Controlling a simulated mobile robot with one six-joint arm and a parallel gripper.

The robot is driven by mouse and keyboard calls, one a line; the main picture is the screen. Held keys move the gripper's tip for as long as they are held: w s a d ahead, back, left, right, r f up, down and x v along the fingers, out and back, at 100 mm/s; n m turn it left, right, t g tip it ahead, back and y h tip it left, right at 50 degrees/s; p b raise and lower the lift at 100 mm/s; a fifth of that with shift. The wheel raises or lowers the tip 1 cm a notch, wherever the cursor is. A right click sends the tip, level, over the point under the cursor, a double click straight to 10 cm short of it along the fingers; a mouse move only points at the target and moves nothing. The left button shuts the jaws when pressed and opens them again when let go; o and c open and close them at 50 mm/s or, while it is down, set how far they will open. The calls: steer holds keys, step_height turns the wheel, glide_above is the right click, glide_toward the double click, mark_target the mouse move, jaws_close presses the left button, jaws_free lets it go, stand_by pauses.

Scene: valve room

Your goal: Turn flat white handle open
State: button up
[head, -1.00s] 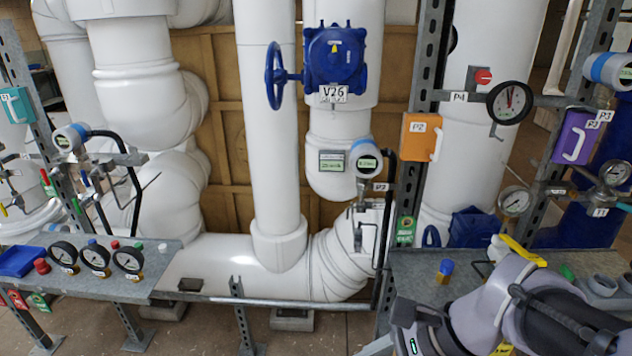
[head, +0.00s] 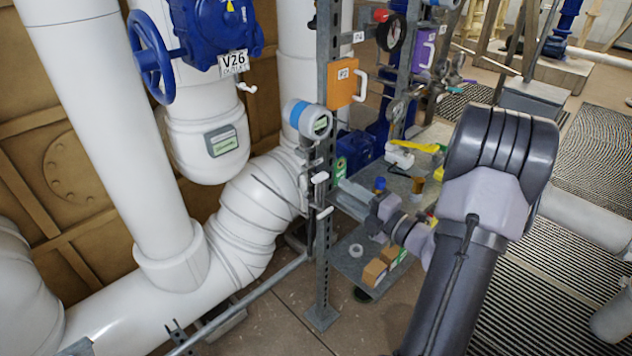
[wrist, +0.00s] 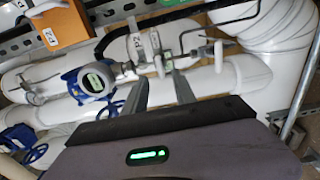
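Small flat white handles show on the valve fittings below a blue-and-white transmitter (head: 307,119) in the head view: an upper white handle (head: 320,177) and a lower white handle (head: 324,212). I cannot tell which one the task means. The wrist view shows the same fittings upside down, with a white part (wrist: 156,42) just beyond the fingertips and the transmitter (wrist: 92,82) to the left. My gripper (wrist: 158,88) is open, its two grey fingers apart, with nothing clearly held between them. In the head view it is beside the fittings, partly hidden by my arm.
A steel upright post (head: 324,260) stands by the fittings. An orange box (head: 342,84) with a white loop handle is above. Thick white pipes (head: 262,190) lie behind and left. A grey shelf (head: 365,262) with small parts is below. A blue valve wheel (head: 152,58) is upper left.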

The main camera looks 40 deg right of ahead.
mark_target(323, 179)
steer(key=w, duration=0.3)
steer(key=w+b, duration=0.1)
steer(key=w, duration=0.2)
steer(key=w+a, duration=0.1)
steer(key=w, duration=0.2)
steer(key=shift+w+b, duration=0.15)
steer(key=shift+b, duration=0.2)
steer(key=shift+c, duration=0.4)
jaws_close()
